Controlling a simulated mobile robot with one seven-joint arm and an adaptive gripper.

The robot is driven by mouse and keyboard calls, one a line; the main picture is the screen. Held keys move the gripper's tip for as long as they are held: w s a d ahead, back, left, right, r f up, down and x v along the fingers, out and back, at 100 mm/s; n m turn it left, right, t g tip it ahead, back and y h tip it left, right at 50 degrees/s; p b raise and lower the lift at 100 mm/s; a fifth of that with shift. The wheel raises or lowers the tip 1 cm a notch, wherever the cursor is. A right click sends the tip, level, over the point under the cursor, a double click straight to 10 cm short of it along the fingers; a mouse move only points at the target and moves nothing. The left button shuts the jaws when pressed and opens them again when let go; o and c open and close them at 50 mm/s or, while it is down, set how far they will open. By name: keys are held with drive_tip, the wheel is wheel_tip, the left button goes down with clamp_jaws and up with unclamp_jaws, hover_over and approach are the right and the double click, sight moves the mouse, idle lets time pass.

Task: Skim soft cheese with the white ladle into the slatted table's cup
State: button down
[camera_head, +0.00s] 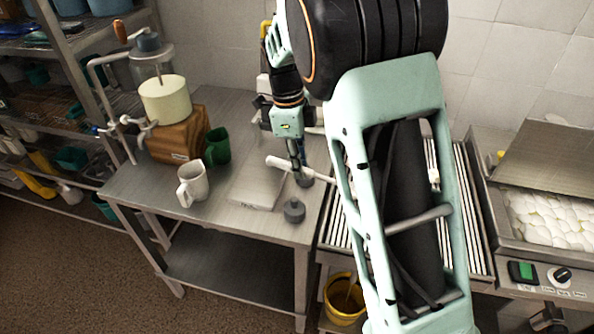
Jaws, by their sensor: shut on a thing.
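My gripper (297,163) is low over the right part of the plain metal table, its fingers pointing down. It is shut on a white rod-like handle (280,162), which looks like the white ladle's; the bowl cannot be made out. The soft cheese (550,222) lies as white lumps in a metal basin (483,195) at the far right. The slatted table (333,228) stands between, largely hidden behind my arm. No cup is clear on it; a small white piece (433,178) shows past my arm.
A flat plate (257,186) and a grey knobbed weight (294,211) lie near my gripper. A yellow bucket (344,312) sits below the slatted table.

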drive_tip(key=shift+s+d+r+t+y+b, duration=0.15)
drive_tip(key=shift+d+r+y+b, duration=0.25)
drive_tip(key=shift+r, duration=0.3)
drive_tip(key=shift+d+r+t+y+b, duration=0.1)
drive_tip(key=shift+d+r+y+b, duration=0.1)
drive_tip(key=shift+r+y+b, duration=0.35)
drive_tip(key=shift+s+d+r+t+y+b, duration=0.15)
drive_tip(key=shift+d+r+y+b, duration=0.25)
drive_tip(key=shift+r, duration=0.5)
drive_tip(key=s+d+r+t+y, duration=0.1)
drive_tip(key=s+d+r+y, duration=0.1)
drive_tip(key=d+r+y, duration=0.3)
drive_tip(key=shift+d+r, duration=0.95)
drive_tip(key=shift+d, duration=0.1)
drive_tip(key=shift+f, duration=0.15)
